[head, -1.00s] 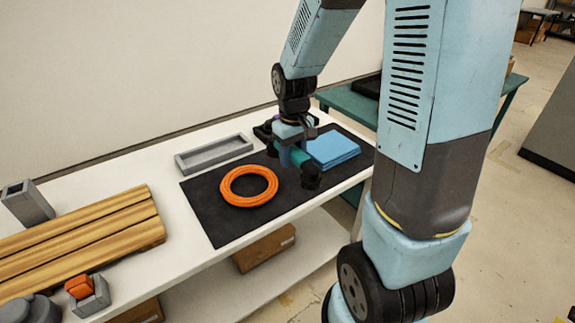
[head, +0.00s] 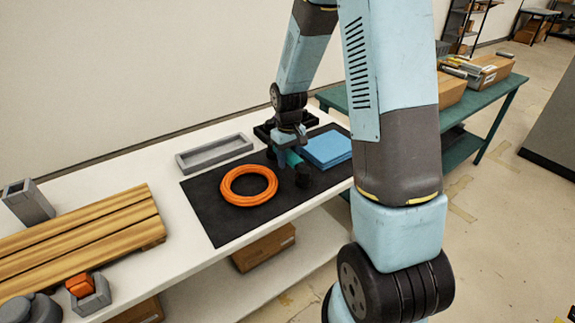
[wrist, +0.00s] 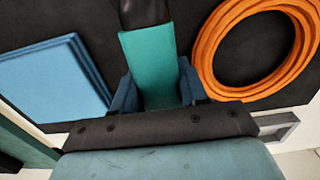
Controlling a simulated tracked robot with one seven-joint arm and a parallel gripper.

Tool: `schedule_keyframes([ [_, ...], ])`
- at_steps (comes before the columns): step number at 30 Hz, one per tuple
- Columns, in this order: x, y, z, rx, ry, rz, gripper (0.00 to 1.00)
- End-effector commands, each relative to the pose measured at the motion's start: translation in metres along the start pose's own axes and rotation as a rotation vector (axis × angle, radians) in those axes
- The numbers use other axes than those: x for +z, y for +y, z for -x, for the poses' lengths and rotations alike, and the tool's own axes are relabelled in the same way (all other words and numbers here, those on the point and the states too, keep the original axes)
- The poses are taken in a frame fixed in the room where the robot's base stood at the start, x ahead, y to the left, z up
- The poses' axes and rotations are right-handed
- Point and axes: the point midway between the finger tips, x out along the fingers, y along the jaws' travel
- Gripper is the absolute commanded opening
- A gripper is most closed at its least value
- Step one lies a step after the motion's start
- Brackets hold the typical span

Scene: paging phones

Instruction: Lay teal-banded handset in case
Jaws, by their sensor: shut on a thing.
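The teal-banded handset (head: 293,159) has a teal middle and black ends. My gripper (head: 290,154) is shut on its teal band, over the dark mat beside the blue folded cloth. The wrist view shows the handset (wrist: 150,65) between blue fingers (wrist: 155,88), one black end pointing away. I cannot tell if it clears the mat. A grey open rectangular tray (head: 183,166) lies on the white table left of my gripper. A black tray-like thing (head: 262,131) lies behind my gripper, partly hidden; I cannot tell which of these is the case.
An orange coiled ring (head: 249,200) lies on the mat (head: 220,225) left of the handset. The blue cloth stack (head: 328,148) is close on the right. Wooden planks (head: 85,235) and a grey block holder (head: 28,203) stand at left. A green table (head: 490,95) holds boxes behind.

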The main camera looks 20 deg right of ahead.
Motion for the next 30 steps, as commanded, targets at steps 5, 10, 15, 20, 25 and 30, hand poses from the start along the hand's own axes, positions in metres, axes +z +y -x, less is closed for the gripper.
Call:
schedule_keyframes([
  [5,0.002,-0.001,-0.025,-0.001,-0.005,0.001,0.0],
  [10,0.001,-0.001,-0.027,0.0,-0.002,0.001,0.0],
  [15,0.001,-0.001,-0.028,-0.001,-0.002,0.001,0.0],
  [20,0.001,-0.001,-0.029,-0.001,-0.003,0.001,0.52],
  [25,0.001,-0.002,-0.029,-0.001,-0.003,0.001,0.68],
  [30,0.001,-0.002,-0.029,-0.001,-0.003,0.002,0.68],
])
